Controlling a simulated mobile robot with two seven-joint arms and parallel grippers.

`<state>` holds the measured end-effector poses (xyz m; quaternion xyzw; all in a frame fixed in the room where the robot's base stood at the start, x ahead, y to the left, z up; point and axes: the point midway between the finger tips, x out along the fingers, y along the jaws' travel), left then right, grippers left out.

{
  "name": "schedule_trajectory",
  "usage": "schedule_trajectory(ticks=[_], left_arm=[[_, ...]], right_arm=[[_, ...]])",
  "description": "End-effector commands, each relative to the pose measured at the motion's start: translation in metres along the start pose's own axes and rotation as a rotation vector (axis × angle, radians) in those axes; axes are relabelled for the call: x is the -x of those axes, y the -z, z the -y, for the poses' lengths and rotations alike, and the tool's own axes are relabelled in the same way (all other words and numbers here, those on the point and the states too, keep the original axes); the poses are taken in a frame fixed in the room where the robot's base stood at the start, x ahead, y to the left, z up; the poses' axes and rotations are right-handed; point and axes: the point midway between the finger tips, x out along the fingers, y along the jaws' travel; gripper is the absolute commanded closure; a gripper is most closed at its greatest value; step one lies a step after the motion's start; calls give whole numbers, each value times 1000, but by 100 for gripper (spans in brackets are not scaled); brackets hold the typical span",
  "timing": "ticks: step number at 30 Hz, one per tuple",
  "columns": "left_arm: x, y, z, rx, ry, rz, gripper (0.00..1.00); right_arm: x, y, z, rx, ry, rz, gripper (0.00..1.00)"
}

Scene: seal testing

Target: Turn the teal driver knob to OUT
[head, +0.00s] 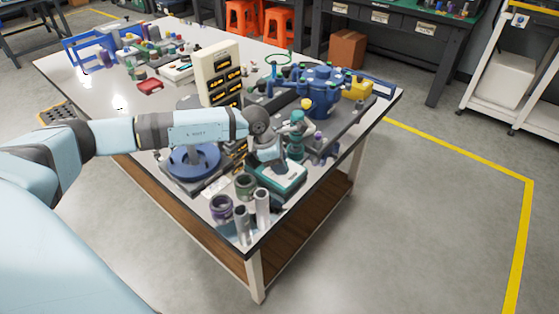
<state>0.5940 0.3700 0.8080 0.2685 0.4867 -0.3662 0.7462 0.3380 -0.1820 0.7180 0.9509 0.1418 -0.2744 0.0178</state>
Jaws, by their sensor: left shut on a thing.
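A teal-topped box with pale sides (281,178), which looks like the driver, sits near the front right corner of the table. My left gripper (279,166) reaches down onto its top and is shut on the knob there. The gripper hides the knob, so I cannot read which mark it points to. My right gripper is not in view.
A tall cream panel with dark slots (218,72) and a blue ring-shaped base (194,162) stand left of the gripper. A blue multi-port housing (318,92) and a teal fitting (296,143) are behind it. Grey cylinders (262,207) stand close in front.

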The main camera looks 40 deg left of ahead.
Motion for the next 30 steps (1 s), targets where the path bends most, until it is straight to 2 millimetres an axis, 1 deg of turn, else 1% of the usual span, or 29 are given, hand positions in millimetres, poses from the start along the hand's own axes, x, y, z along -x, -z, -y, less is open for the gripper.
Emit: schedule_trajectory(ticks=[9,15,22,30], left_arm=[[0,0,0,234,-101,-9,84],[0,-1,1,353,-150,-15,84],[0,-1,1,439,-185,-19,85],[0,-1,1,470,-197,-22,85]], right_arm=[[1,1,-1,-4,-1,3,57],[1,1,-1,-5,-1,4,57],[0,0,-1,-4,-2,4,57],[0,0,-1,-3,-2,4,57]])
